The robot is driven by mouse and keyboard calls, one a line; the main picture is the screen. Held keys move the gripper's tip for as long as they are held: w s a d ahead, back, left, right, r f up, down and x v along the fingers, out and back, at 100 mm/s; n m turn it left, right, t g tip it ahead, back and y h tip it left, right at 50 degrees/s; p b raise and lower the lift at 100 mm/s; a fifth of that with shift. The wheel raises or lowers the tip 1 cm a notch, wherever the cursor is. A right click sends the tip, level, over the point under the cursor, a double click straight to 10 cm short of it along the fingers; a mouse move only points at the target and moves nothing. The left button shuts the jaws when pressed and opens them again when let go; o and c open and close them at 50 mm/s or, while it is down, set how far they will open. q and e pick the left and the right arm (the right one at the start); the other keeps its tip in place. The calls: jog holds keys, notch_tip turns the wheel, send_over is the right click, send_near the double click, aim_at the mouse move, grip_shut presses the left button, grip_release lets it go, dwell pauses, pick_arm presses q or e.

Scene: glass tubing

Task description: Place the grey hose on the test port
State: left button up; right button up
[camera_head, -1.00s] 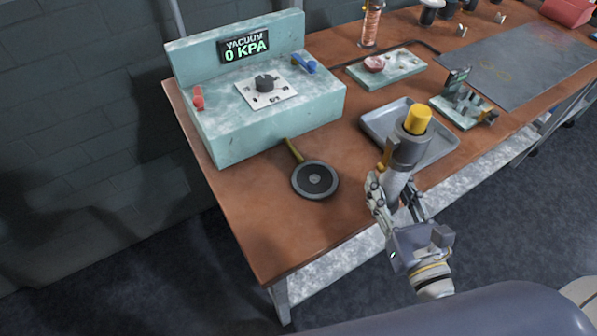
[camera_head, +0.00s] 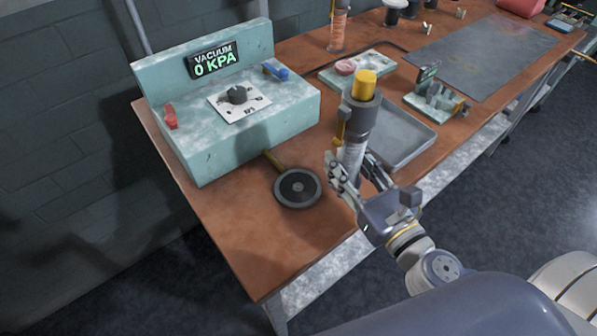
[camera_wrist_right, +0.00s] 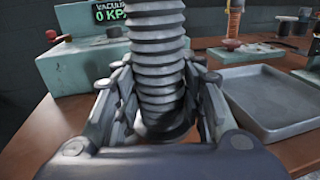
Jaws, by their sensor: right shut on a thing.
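The grey ribbed hose (camera_head: 352,152) is held upright above the bench, with a grey collar and a yellow cap (camera_head: 364,84) at its upper end. My right gripper (camera_head: 350,180) is shut around its lower part. The ribs and both finger sets also show in the right wrist view, where the hose (camera_wrist_right: 158,62) stands between the fingers. A round dark disc (camera_head: 298,187) with a brass stub (camera_head: 272,160) lies on the bench left of the gripper, in front of the vacuum box; I cannot tell whether it is the test port. My left gripper is not in view.
The teal vacuum box (camera_head: 250,135) reads 0 KPA and has a knob, a red lever and a blue lever. An empty grey tray (camera_head: 422,137) lies right of the hose. Small fixtures (camera_head: 437,98) stand behind it. The bench front left (camera_head: 255,250) is clear.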

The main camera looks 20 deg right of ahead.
jog(key=w+a, duration=0.1)
jog(key=a, duration=0.1)
jog(key=w+a+p, duration=0.1)
jog(key=w+a, duration=0.1)
jog(key=a, duration=0.1)
jog(key=w+a, duration=0.1)
jog(key=a, duration=0.2)
jog(key=shift+w+f+p, duration=0.3)
jog(key=shift+f+p, duration=0.05)
jog(key=shift+f+b, duration=0.7)
jog(key=shift+f, duration=1.1)
jog(key=shift+f, duration=0.15)
jog(key=o, duration=1.3)
jog(key=shift+o, duration=0.2)
